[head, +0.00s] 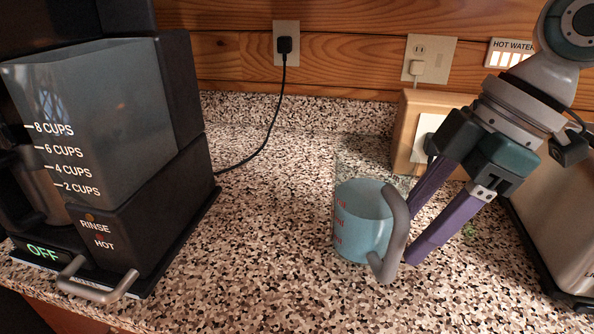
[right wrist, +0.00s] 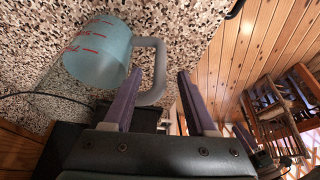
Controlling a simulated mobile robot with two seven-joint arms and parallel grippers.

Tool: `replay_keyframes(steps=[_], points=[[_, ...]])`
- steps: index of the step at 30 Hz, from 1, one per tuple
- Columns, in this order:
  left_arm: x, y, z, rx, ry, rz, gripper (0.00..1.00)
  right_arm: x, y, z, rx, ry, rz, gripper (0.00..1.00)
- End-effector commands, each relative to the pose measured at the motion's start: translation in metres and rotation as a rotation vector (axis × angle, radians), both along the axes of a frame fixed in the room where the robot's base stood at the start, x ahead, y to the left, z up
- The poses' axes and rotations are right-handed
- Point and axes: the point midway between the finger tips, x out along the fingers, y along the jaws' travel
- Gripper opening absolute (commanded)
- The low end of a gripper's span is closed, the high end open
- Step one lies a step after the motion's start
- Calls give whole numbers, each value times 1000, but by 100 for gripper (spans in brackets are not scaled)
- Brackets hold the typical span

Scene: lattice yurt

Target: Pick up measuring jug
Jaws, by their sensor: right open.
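The measuring jug (head: 359,222) is a clear cup with light blue contents or tint, red markings and a grey handle (head: 396,232). It stands upright on the speckled counter, handle toward the right. My right gripper (head: 410,236) is open, its two purple fingers at the handle. In the right wrist view the jug (right wrist: 98,52) is at upper left, and its handle (right wrist: 159,70) appears between the fingertips of the gripper (right wrist: 160,73). Whether a finger touches the handle I cannot tell. My left gripper is out of view.
A black coffee maker (head: 150,220) with a steel-handled front stands at left. A wooden box (head: 408,122) with an outlet is behind the gripper, and a steel appliance (head: 560,225) is at right. A black cord (head: 268,130) runs to the wall. Counter between coffee maker and jug is clear.

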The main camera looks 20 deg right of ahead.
Motion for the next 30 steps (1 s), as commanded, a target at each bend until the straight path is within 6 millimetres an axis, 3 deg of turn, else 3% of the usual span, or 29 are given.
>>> replay_keyframes(steps=[7,16,30], points=[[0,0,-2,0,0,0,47,6,15,-38,1,3,-1,57],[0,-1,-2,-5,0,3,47,7,16,-44,-1,1,0,57],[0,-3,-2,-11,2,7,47,7,16,-44,-1,0,0,5]])
